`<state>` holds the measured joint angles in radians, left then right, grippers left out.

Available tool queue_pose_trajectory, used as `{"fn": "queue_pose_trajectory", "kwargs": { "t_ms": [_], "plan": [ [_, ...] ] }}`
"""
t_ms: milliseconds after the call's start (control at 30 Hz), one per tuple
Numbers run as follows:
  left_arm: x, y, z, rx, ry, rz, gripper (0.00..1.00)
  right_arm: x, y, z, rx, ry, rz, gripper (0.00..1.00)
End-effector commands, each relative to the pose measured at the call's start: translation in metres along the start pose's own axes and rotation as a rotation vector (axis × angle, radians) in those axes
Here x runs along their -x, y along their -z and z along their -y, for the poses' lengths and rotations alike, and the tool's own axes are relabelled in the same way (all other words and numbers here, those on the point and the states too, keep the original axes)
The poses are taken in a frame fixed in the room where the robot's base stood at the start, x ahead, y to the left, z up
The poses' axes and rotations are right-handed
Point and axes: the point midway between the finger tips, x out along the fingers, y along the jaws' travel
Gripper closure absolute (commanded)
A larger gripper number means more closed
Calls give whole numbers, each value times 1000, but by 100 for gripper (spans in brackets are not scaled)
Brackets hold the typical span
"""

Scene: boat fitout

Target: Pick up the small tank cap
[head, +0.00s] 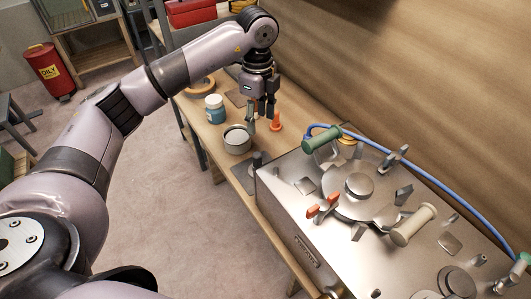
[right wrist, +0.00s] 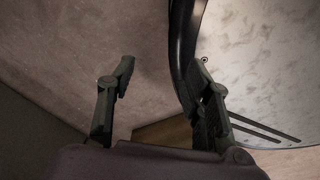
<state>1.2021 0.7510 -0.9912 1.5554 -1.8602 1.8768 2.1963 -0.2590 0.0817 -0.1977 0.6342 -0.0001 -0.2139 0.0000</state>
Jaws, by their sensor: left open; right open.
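The metal tank (head: 283,205) fills the lower right of the head view. A large round lid (head: 335,200) with a raised middle lies on its top. I cannot tell for sure which is the small tank cap. My left gripper (head: 261,116) is open and points down over the bench, beyond the tank and apart from it. My right gripper (right wrist: 166,78) is open and empty in the right wrist view.
Near the left gripper on the wooden bench (head: 213,134) are a grey tin (head: 237,140), a blue jar (head: 214,109) and an orange cone-shaped piece (head: 276,122). A wooden wall rises behind.

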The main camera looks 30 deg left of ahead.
Motion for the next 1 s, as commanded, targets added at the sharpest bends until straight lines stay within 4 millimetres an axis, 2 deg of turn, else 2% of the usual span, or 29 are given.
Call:
{"fn": "queue_pose_trajectory", "kwargs": {
  "t_ms": [67, 233, 333, 467, 600, 700, 833, 1000],
  "plan": [
    [-13, 0, -2, 1, -7, 2, 50, 2, -10, 2, 0, 3, 13, 54],
    [-50, 0, -2, 1, -8, -1, 50, 10, -55, 10, 0, 12, 83, 54],
    [-72, 0, -2, 0, -8, -2, 50, 13, -71, 13, 1, 15, 106, 54],
    [-97, 0, -2, -1, -7, -2, 50, 14, -65, 12, 2, 15, 96, 54],
    [-113, 1, -1, 0, -3, -3, 50, 12, -38, 8, 2, 11, 55, 54],
    [-118, 1, -1, 0, -3, -3, 50, 12, -25, 8, 2, 10, 35, 54],
    [-130, 1, -4, -1, -6, -3, 50, 15, -24, 8, 1, 11, 36, 54],
    [-157, 1, -6, 0, -5, -3, 50, 20, -34, 10, 1, 13, 52, 54]
  ]
}}
